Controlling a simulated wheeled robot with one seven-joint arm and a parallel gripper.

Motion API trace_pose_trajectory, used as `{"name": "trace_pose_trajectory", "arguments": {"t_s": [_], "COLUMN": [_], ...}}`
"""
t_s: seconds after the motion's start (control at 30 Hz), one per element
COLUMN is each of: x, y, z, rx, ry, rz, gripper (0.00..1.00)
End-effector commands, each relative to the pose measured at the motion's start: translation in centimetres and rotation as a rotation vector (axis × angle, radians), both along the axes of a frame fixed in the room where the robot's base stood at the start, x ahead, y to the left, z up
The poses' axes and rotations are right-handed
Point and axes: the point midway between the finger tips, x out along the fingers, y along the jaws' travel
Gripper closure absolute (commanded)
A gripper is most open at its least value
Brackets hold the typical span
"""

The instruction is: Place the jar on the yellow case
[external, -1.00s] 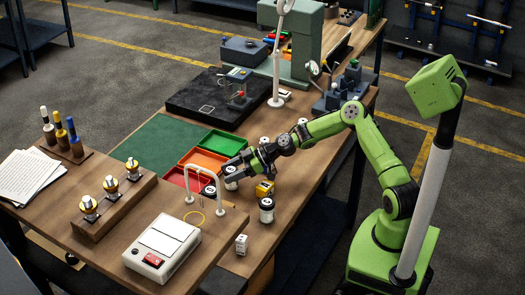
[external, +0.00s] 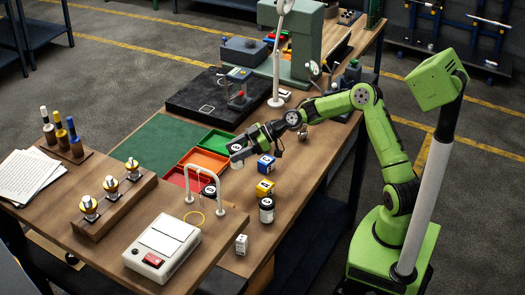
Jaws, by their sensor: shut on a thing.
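The yellow case (external: 264,188) is a small box standing on the wooden bench in the external view. My gripper (external: 241,151) is shut on a small white jar (external: 237,161), up and to the left of the yellow case and apart from it. The jar appears held above the bench near the coloured trays; its exact height is hard to tell. The fingers hide part of it. A second white jar with a dark lid (external: 267,212) stands just in front of the yellow case. The top of the yellow case looks bare.
A blue case (external: 266,165) stands behind the yellow one. A white arch (external: 217,183) rises at the left, with a dark-lidded jar (external: 208,193) beside it. Green, orange and red trays (external: 203,160) lie left of my gripper. A white scale-like device (external: 162,246) is at front.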

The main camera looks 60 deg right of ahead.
Motion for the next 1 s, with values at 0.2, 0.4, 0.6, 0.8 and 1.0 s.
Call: {"name": "trace_pose_trajectory", "arguments": {"t_s": [0.2,0.4,0.6,0.8,1.0], "x": [-7.4,-9.4,-9.3,-9.3,-9.2], "y": [-1.5,-2.0,-2.0,-2.0,-2.0], "z": [3.7,2.4,-1.7,-5.2,-5.5], "rx": [-0.001,0.032,0.031,0.029,0.026], "ry": [0.008,0.009,0.006,0.007,0.002], "rz": [0.025,0.01,0.011,0.012,0.011], "gripper": [0.76,0.76,0.76,0.76,0.76]}}
